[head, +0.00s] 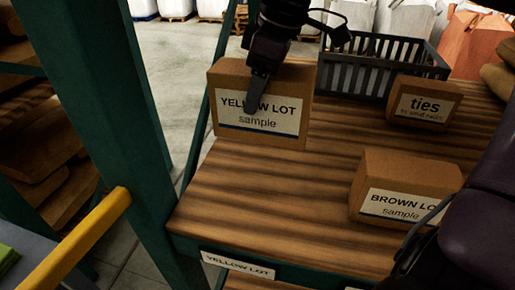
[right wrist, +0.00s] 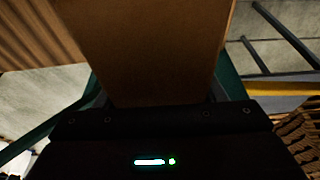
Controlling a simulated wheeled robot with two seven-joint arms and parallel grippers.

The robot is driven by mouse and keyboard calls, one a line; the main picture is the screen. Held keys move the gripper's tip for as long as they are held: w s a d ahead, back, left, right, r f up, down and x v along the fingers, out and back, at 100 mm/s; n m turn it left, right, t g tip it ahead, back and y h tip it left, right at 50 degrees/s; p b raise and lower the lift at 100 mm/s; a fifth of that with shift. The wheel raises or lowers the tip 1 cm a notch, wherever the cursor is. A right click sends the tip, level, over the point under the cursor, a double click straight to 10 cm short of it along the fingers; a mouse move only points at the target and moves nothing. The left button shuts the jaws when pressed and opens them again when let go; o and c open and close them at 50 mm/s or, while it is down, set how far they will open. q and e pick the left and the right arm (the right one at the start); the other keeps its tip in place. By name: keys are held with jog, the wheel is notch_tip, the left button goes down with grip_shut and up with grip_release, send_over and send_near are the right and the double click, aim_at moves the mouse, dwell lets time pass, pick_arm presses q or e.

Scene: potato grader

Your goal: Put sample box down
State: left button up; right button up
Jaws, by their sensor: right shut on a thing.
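The yellow lot sample box (head: 285,133), a brown carton with a white label, is at the far left of the wooden shelf (head: 240,205) in the head view. My right gripper (head: 259,92) is shut on it from above, one finger lying over the label. In the right wrist view the box (right wrist: 145,50) fills the middle, between the fingers (right wrist: 150,95). Whether its underside touches the shelf cannot be told. My left gripper is not in view.
A brown lot sample box (head: 404,186) and a ties box (head: 424,103) stand to the right. A dark slatted crate (head: 365,75) is behind. A green post (head: 100,90) and yellow rail (head: 80,240) are at left. The shelf's front left is clear.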

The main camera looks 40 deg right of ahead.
aim_at(276, 95)
notch_tip(276, 95, down, 13)
jog(key=shift+w+r, duration=0.15)
jog(key=shift+w, duration=0.05)
dwell(0.3)
jog(key=shift+a, duration=0.15)
jog(key=o, duration=1.3)
jog(key=shift+f, duration=0.25)
jog(key=shift+c, duration=0.2)
jog(key=o, duration=0.4)
jog(key=shift+s, duration=0.1)
jog(key=shift+r, duration=0.1)
jog(key=v, duration=1.2)
jog(key=shift+r, duration=0.1)
